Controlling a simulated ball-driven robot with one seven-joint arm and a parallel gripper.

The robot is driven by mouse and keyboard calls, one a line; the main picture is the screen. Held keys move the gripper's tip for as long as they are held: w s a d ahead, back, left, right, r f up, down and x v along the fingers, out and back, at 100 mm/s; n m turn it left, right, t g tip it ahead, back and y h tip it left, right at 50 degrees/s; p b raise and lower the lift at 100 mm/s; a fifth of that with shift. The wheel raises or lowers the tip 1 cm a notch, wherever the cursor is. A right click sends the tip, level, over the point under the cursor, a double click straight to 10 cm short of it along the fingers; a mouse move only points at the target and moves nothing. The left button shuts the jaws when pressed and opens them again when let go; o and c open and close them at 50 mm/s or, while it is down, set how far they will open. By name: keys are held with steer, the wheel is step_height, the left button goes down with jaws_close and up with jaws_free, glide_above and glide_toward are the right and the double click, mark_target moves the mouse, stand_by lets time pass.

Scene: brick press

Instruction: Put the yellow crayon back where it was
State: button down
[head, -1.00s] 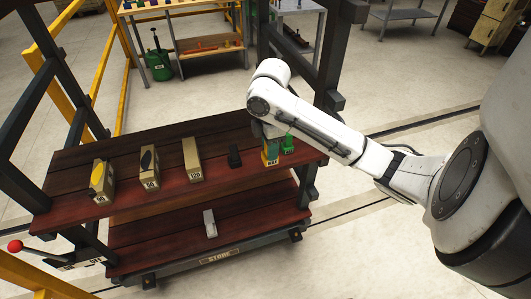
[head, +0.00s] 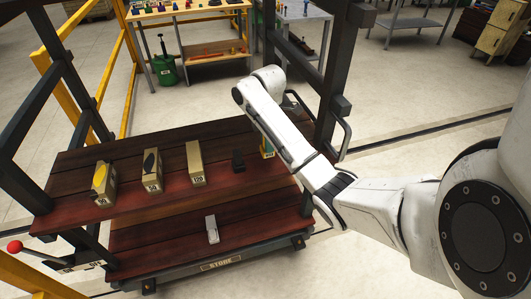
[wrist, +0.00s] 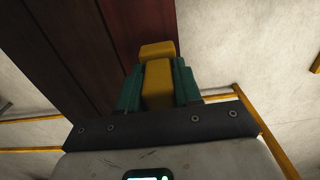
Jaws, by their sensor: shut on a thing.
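In the wrist view my gripper (wrist: 158,72) has green fingers shut on a yellow block-like piece, which I take to be the yellow crayon (wrist: 157,86). Its far end sticks out beyond the fingertips. Dark red-brown boards lie below and to the left of it, with pale floor to the right. In the head view my gripper and the crayon are hidden behind my arm, near the right end of the upper shelf (head: 130,211). A yellow and teal box (head: 268,147) stands there, partly covered by my arm.
On the upper shelf stand a box with a yellow oval (head: 104,184), a box with a dark oval (head: 152,171), a plain tan box (head: 195,164) and a small black block (head: 238,161). A pale grey piece (head: 212,229) lies on the lower shelf. Dark posts rise beside the shelf.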

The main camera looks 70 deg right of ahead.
steer(key=shift+w+f, duration=0.15)
steer(key=shift+f, duration=0.5)
steer(key=f+b, duration=0.1)
steer(key=d+b, duration=0.1)
steer(key=b, duration=0.1)
steer(key=shift+w+d+f, duration=0.2)
steer(key=shift+w+f, duration=0.1)
steer(key=shift+f, duration=0.05)
steer(key=shift+w+d+f+b, duration=0.4)
steer(key=shift+d+f, duration=0.1)
steer(key=shift+d, duration=0.05)
steer(key=shift+w+d+f, duration=0.1)
steer(key=shift+d+f, duration=0.05)
steer(key=shift+f, duration=0.15)
steer(key=shift+f+p, duration=0.4)
steer(key=shift+f, duration=1.15)
steer(key=c, duration=0.8)
jaws_free()
steer(key=shift+f, duration=0.1)
